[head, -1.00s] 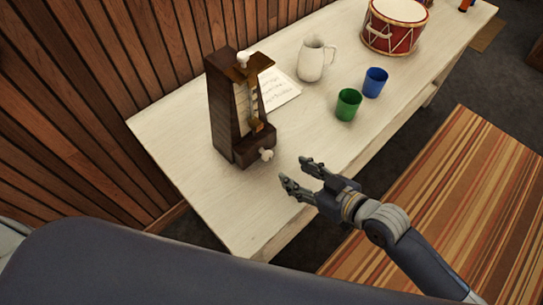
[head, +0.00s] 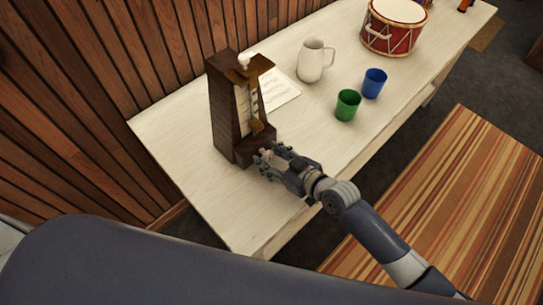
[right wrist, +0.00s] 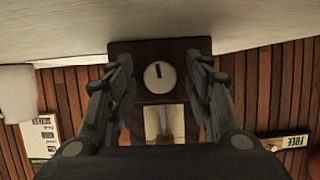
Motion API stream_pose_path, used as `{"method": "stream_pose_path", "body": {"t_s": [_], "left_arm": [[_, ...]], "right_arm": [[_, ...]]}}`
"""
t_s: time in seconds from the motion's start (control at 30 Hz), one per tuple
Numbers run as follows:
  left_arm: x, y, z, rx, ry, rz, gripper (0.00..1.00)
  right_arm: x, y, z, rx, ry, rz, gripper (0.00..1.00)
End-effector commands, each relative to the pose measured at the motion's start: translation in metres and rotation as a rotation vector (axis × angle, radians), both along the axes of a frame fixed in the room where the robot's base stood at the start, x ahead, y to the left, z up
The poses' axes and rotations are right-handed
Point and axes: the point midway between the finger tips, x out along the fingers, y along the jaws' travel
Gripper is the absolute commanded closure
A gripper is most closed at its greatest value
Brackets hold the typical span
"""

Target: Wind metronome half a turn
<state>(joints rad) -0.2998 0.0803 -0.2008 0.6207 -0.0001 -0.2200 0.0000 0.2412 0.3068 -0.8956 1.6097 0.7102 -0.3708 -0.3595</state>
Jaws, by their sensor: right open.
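The dark wooden metronome (head: 224,112) stands upright on the pale table, its pendulum side facing right. In the right wrist view its base (right wrist: 122,47) carries a round white winding key (right wrist: 158,77) with a dark mark. My right gripper (head: 264,160) is at the metronome's base and hides the key in the head view. In the right wrist view the gripper (right wrist: 160,70) is open, with one finger on each side of the key and gaps between. My left gripper is in neither view.
The pale table (head: 190,190) also holds a paper sheet (head: 281,91), a white pitcher (head: 311,62), a green cup (head: 347,105), a blue cup (head: 374,83) and a red drum (head: 388,38). A wood-plank wall (head: 80,100) runs behind. The table's near left part is clear.

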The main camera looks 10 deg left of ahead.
Motion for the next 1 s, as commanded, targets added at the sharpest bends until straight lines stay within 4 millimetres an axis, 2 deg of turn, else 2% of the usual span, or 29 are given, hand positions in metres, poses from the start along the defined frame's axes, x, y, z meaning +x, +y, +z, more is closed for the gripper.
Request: {"method": "stream_pose_path", "body": {"t_s": [0.23,0.4,0.43,0.57,0.8,1.0], "left_arm": [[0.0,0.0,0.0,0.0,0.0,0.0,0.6],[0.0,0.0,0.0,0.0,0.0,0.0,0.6],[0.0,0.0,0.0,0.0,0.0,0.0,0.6],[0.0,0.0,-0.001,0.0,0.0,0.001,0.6],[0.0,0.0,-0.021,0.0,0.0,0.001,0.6],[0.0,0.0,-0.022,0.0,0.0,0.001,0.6]], "right_arm": [[0.0,0.001,0.0,0.0,0.0,0.0,0.53],[0.0,0.0,0.0,0.0,0.0,0.0,0.91],[0.0,0.0,0.0,0.0,0.0,0.0,0.97],[0.0,0.0,0.0,0.001,0.001,0.001,0.97],[0.002,0.0,-0.003,0.062,0.09,0.001,0.97],[0.001,0.0,0.0,0.081,0.12,0.0,0.97]]}}
